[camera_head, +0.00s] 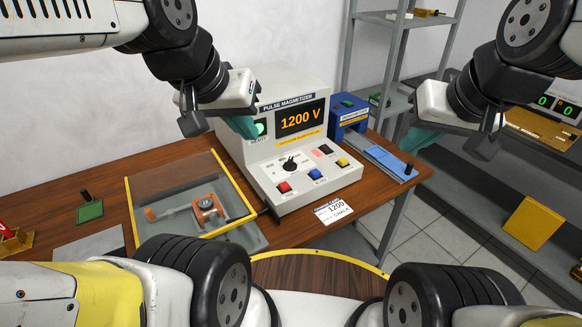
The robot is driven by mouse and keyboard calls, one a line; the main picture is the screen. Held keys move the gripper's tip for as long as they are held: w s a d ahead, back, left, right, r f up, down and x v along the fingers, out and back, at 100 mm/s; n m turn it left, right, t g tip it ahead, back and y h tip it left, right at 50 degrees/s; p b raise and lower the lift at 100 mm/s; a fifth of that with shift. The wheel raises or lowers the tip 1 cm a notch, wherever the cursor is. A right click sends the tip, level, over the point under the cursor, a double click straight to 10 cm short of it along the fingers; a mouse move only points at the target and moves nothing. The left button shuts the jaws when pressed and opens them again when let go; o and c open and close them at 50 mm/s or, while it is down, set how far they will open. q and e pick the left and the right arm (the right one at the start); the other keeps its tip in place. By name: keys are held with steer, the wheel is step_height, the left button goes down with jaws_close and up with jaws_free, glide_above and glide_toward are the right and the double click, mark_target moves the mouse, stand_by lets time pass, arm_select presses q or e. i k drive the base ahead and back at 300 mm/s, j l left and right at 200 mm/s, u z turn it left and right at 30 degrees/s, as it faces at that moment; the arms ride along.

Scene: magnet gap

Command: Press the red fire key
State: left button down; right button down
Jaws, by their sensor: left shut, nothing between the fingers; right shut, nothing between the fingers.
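The pulse magnetizer (252,155), a pale box with a sloped front panel, stands on the wooden table and its display reads 1200 V. A red key (284,187) sits at the left of the lower panel row; its label is too small to read. My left gripper (243,126) is shut and empty, with teal fingertips in front of the magnetizer's upper left side, above and left of the red key and apart from it. My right gripper (418,141) is shut and empty, off to the right of the magnetizer, over the table's right end.
A blue key (315,174), a yellow key (343,162) and a black knob (290,164) share the panel. A clear-lidded, yellow-edged box (252,218) stands at the left front. A 1200 card (333,211) lies before the magnetizer. A blue device (349,116) stands behind right.

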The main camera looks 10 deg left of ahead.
mark_target(285, 187)
steer(key=k+l, duration=0.1)
steer(key=l, duration=0.3)
steer(key=k+l+u, duration=0.1)
steer(key=l, duration=0.3)
steer(key=k+l, duration=0.1)
steer(key=l, duration=0.3)
steer(key=k+l+u, duration=0.1)
steer(key=l, duration=0.3)
steer(key=k+l, duration=0.1)
steer(key=l, duration=0.25)
steer(key=l+u, duration=0.05)
